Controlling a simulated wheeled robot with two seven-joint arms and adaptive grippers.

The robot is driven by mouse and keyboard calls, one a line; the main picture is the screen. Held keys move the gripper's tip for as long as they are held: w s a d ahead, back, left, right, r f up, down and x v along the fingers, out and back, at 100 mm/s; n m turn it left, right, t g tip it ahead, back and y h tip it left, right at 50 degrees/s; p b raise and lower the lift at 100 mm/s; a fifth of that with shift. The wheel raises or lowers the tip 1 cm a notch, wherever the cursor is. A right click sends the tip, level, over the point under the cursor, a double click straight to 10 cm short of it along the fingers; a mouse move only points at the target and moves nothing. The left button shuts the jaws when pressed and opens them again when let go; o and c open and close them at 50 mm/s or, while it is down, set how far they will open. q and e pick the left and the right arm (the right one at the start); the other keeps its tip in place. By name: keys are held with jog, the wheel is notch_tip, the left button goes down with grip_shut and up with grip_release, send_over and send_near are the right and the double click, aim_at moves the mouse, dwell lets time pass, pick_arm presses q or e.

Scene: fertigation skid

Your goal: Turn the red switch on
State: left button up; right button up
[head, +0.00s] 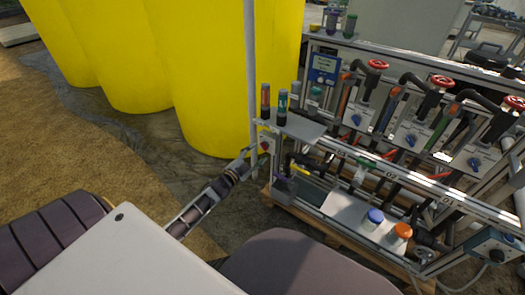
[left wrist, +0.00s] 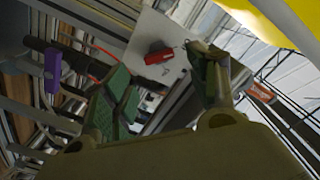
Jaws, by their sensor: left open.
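The red switch (head: 265,146) sits on a small pale plate at the near left end of the skid frame. In the left wrist view the red switch (left wrist: 158,56) is a red handle on a light grey plate, lying aslant in the picture. My left gripper (head: 256,157) is close in front of the plate in the head view. In the left wrist view its green-padded fingers (left wrist: 163,68) are apart, with the switch showing in the gap beyond them. I see no clear contact with the switch. My right gripper is in neither view.
A grey upright pole (head: 252,75) stands just behind the switch, before large yellow tanks (head: 215,75). Bottles (head: 282,107) stand on a shelf above the switch. Red-handled valves (head: 377,64) and pipes fill the skid to the right. Open floor lies left.

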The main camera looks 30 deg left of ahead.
aim_at(263, 148)
pick_arm(q)
jog(key=shift+w+d+b, duration=0.1)
jog(key=shift+w+b, duration=0.3)
jog(key=shift+w, duration=0.8)
jog(key=shift+w+d+b, duration=0.1)
jog(key=shift+w+b, duration=0.3)
jog(key=shift+w, duration=1)
jog(key=c, duration=1)
